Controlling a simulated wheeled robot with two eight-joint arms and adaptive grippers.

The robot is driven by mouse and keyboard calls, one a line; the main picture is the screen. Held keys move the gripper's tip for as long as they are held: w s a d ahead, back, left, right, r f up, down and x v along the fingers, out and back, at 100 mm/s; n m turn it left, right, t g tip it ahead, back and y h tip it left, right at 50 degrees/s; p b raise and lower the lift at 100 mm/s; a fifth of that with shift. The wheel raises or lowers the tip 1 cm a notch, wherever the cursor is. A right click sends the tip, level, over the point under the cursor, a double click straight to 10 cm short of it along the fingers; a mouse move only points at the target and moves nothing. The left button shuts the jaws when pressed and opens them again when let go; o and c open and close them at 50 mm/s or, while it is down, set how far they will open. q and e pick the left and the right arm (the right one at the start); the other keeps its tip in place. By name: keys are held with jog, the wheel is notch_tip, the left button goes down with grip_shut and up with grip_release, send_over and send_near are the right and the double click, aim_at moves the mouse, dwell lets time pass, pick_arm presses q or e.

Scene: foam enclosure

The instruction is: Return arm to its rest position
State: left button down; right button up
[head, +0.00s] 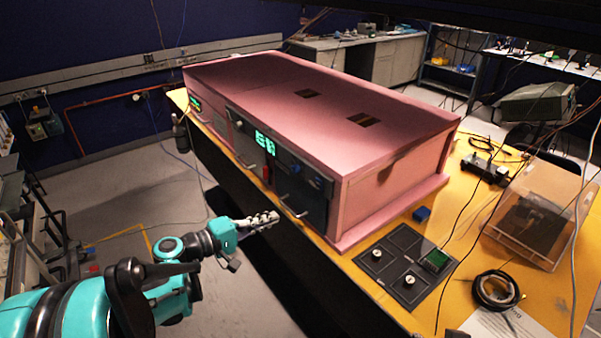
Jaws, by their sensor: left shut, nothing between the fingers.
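My left arm comes in from the lower left, teal and black. My left gripper (272,217) is shut and empty. In the picture it sits just left of the dark front panel of the pink foam enclosure (400,170), near a handle (291,206) on that panel. I cannot tell whether it touches the panel. The enclosure stands on a yellow table (470,205), and its front doors look closed. My right gripper is not in view.
A black panel with knobs (405,265) lies on the table in front of the enclosure. A clear plastic box (540,215), a coil of black cable (496,290) and a small blue block (422,213) are on the right. The floor (120,190) left of the table is mostly open.

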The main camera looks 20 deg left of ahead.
pick_arm(q)
jog(key=s+d+f+m+g+y, duration=0.3)
jog(key=s+d+f+m+g, duration=0.15)
jog(key=s+d, duration=0.3)
jog(key=s+a+f+m+g+y, duration=0.1)
jog(key=s+a+f+m+y, duration=0.1)
jog(key=s+m+y, duration=0.4)
jog(key=s+f+y, duration=0.1)
jog(key=s, duration=0.3)
jog(key=shift+s+f, duration=0.15)
jog(key=shift+s, duration=0.2)
